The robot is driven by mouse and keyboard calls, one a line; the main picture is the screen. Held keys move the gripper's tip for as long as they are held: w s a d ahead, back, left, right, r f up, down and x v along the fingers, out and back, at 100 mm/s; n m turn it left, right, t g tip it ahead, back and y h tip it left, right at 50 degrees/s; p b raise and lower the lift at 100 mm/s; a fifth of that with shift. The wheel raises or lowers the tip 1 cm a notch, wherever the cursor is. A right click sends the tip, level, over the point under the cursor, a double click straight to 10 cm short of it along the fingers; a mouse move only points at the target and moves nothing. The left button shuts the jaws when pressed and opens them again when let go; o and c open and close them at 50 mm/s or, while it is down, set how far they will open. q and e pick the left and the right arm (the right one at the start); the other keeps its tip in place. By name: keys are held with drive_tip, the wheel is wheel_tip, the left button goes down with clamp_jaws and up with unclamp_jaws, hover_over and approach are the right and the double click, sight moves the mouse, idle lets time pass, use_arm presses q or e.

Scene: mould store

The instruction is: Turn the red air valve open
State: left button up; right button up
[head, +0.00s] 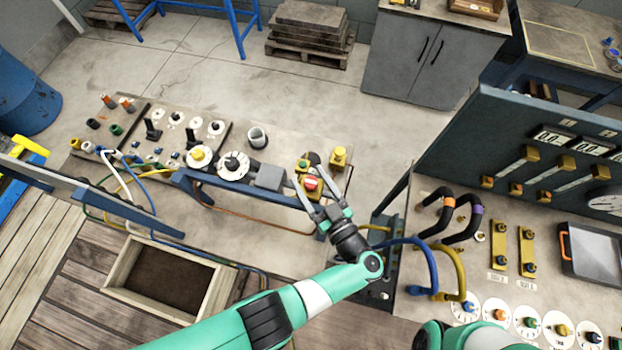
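The red air valve (311,184) is a small red knob with a pale top at the right end of the left-hand console, beside a yellow fitting. My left gripper (315,177) reaches over it from below right. Its two fingers are spread apart, one on each side of the red knob, with gaps that look clear. I cannot tell the fingers' height over the knob. My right arm shows only as a teal link at the bottom edge; its gripper is out of view.
A yellow fitting (339,157) stands close right of the valve. A grey box (270,177) and a dial (234,165) sit to its left. A console with thick hoses (425,262) is on the right. An open wooden box (165,279) lies lower left.

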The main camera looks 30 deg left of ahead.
use_arm(q)
drive_tip(key=b+v, duration=0.3)
drive_tip(key=v, duration=0.8)
drive_tip(key=shift+s+d, duration=0.2)
drive_tip(key=shift+d, duration=0.05)
